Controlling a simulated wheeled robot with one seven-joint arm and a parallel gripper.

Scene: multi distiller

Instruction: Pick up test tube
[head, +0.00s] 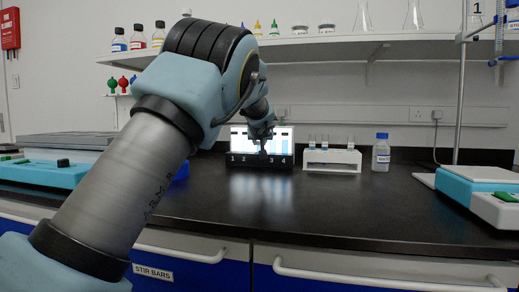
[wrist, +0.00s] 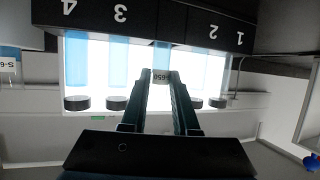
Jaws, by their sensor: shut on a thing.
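A black rack (head: 258,162) numbered 1 to 4 stands on the bench before a bright white panel. It is upside down in the wrist view (wrist: 180,22). Several light-blue test tubes with black caps are in it, such as one (wrist: 77,75) by number 4 and another (wrist: 118,70) by number 3. My gripper (wrist: 161,88) is shut on a test tube (wrist: 162,58) with a white label, between numbers 3 and 2. The lower end of this tube is still at the rack. In the head view my gripper (head: 262,137) is above the rack's middle, its fingers hard to make out.
A white rack (head: 332,160) with small vials stands to the right, beside a capped bottle (head: 381,153). A blue-and-white device (head: 480,185) with a stand is at the far right. A shelf (head: 330,42) with bottles and flasks hangs above. The front bench is clear.

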